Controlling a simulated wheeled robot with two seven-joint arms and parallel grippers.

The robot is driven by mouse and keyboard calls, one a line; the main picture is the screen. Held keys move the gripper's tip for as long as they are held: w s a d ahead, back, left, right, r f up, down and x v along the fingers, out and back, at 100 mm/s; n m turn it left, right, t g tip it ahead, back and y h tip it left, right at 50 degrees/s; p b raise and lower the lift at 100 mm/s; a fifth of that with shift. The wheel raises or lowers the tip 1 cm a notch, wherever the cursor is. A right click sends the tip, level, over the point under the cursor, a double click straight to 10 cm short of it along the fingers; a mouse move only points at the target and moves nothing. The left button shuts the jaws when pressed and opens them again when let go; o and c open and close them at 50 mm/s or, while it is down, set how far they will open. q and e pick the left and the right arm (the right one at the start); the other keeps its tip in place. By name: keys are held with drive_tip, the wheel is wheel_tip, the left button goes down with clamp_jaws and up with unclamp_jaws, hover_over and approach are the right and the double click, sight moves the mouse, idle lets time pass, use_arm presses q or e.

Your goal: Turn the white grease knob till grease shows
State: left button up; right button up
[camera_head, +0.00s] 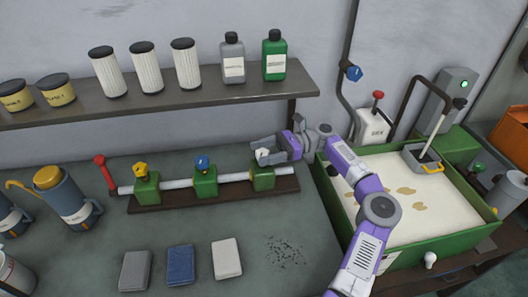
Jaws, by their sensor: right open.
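A white knob (262,154) sits on top of the rightmost green block (263,179) on a pipe manifold, partly hidden by my right gripper. My right gripper (264,154) is open, its fingers pointing left at the knob. The white knob shows between the fingers; I cannot tell whether they touch it. Further left on the same pipe are green blocks with a blue knob (202,163) and a yellow knob (140,169). No grease is clearly visible at the white knob. My left gripper is out of view.
A red lever (105,170) stands at the pipe's left end. A green-rimmed tray (388,264) of pale liquid stands right, under my right arm. A shelf (190,101) with filters and bottles runs behind. Three folded cloths, including a blue one (180,265), lie in front.

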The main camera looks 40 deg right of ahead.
drive_tip(key=shift+s+f+m+t+h+b, duration=0.1)
drive_tip(key=shift+f+m+t+h+b, duration=0.2)
drive_tip(key=shift+t+b, duration=0.35)
drive_tip(key=m+t+h+b, duration=0.2)
drive_tip(key=m+t+b, duration=0.1)
drive_tip(key=t+b, duration=0.1)
drive_tip(key=m+t+h+b, duration=0.3)
drive_tip(key=shift+s+a+h, duration=0.1)
drive_tip(key=shift+h, duration=0.2)
drive_tip(key=m+t+h+b, duration=0.1)
drive_tip(key=m+t+h, duration=0.1)
drive_tip(key=shift+r+h, duration=0.15)
drive_tip(key=shift+h, duration=0.15)
drive_tip(key=m+h, duration=0.1)
drive_tip(key=h, duration=0.1)
drive_tip(key=m+t+h, duration=0.1)
drive_tip(key=shift+a+m+t+h, duration=0.15)
drive_tip(key=shift+m+t+h, duration=0.1)
drive_tip(key=shift+m+h, duration=0.15)
drive_tip(key=shift+m+t+h, duration=0.3)
drive_tip(key=shift+m+h, duration=0.8)
drive_tip(key=shift+h, duration=0.7)
drive_tip(key=shift+m+h, duration=0.9)
drive_tip(key=shift+h, duration=0.4)
drive_tip(key=shift+m+g+h, duration=0.4)
drive_tip(key=shift+m+h, duration=0.9)
drive_tip(key=shift+h, duration=0.7)
